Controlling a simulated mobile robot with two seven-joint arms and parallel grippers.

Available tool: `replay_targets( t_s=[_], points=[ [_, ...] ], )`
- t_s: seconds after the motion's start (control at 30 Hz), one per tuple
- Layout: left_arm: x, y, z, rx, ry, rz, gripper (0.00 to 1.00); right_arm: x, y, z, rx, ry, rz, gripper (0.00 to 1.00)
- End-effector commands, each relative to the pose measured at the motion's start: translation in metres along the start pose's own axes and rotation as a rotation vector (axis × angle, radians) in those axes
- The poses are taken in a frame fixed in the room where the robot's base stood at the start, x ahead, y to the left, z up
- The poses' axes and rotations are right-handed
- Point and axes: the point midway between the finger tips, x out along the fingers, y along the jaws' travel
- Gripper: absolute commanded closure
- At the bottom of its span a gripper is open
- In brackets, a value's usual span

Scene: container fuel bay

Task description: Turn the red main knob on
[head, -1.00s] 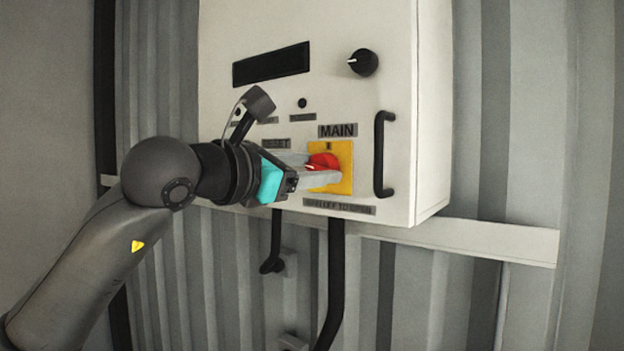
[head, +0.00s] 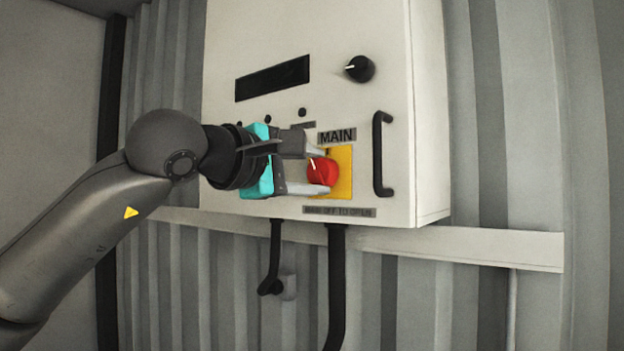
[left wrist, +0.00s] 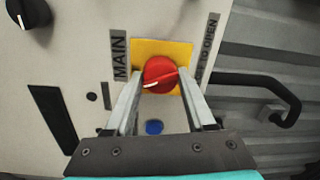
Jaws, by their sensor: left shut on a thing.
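The red main knob (head: 323,172) sits on a yellow plate (head: 345,172) under the MAIN label on the light panel box (head: 225,60). My left gripper (head: 321,174) is shut on the knob, one finger above it and one below. In the left wrist view the red knob (left wrist: 160,74) lies between the two fingertips, over the yellow plate (left wrist: 175,47). My right gripper is not in view.
A black dial (head: 359,68), a dark display (head: 272,78) and a black handle (head: 382,153) are on the box front. A blue button (left wrist: 154,127) shows under the gripper in the left wrist view. Black cables (head: 336,280) hang below the box.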

Motion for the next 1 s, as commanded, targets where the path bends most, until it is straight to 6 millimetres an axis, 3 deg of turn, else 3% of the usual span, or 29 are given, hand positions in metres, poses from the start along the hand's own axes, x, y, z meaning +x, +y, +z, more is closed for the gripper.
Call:
replay_targets(
  t_s=[0.5, 1.0],
  points=[
    [-0.0001, -0.0001, 0.0013, 0.357, 0.016, -0.002, 1.0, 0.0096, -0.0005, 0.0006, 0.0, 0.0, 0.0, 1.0],
    [0.0001, -0.0004, 0.0017, 0.434, 0.019, -0.004, 1.0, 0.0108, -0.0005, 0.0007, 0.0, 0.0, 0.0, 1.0]
  ],
)
